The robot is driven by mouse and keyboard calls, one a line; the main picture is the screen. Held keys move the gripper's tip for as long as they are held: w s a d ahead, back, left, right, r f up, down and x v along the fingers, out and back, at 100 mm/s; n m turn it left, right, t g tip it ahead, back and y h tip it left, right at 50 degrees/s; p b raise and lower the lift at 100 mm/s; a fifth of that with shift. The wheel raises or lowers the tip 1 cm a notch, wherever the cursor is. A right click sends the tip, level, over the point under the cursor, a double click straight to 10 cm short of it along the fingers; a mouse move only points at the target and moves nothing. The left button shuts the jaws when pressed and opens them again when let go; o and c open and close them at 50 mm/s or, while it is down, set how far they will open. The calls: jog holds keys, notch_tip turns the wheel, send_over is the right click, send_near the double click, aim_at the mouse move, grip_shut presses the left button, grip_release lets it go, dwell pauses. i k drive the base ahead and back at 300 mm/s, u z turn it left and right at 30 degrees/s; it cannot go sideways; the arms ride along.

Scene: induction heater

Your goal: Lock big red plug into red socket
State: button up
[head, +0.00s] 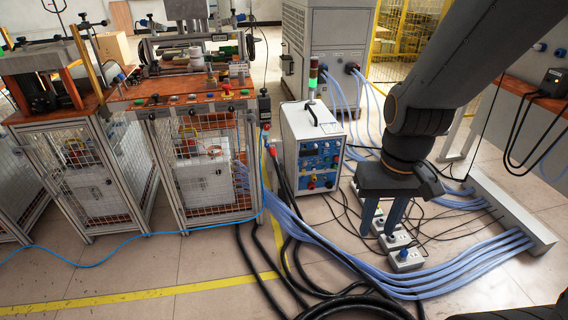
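My gripper (380,229) hangs at the right of centre, pointing down, its two blue-grey fingers spread apart with no plug seen between them. It is over or in front of small white socket boxes on the floor, one (406,260) just below right of the fingers. A red round part (311,184) sits low on the front of the white control unit (318,128), left of my gripper. A red piece (272,150) shows on a dark cable left of that unit. Both are too small to tell which is the big red plug or the red socket.
Caged workbenches (205,165) stand left. A grey cabinet (328,45) stands behind.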

aim_at(272, 151)
jog(key=k, duration=0.65)
jog(key=u, duration=0.35)
jog(key=i, duration=0.3)
jog(key=u, duration=1.05)
jog(key=i, duration=1.4)
jog(key=z, duration=0.9)
jog(key=i, duration=0.7)
jog(key=z, duration=0.75)
